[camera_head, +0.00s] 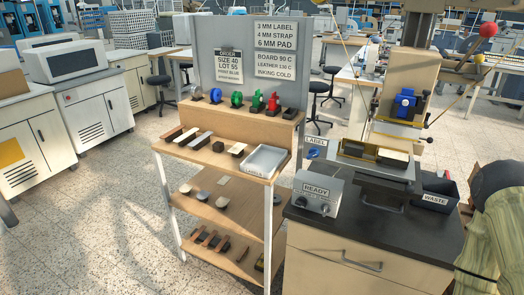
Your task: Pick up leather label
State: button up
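Several small flat pieces lie in a row on the upper shelf of the wooden rack (232,172). I cannot tell which of these, if any, is the leather label. More small pieces lie on the lower shelves, among them brown strips (206,238) at the bottom. A sign reading LABEL (316,142) stands by the press on the right. My gripper is not in view.
A grey tray (264,161) sits at the right end of the upper shelf. Coloured rolls stand along the ledge above. The stamping press (405,105), READY box (315,193) and WASTE bin (438,194) occupy the dark-topped cabinet. Open floor lies left of the rack.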

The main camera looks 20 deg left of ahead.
aim_at(238, 146)
jog(key=u, duration=2.85)
jog(key=i, duration=2.7)
jog(key=z, duration=3)
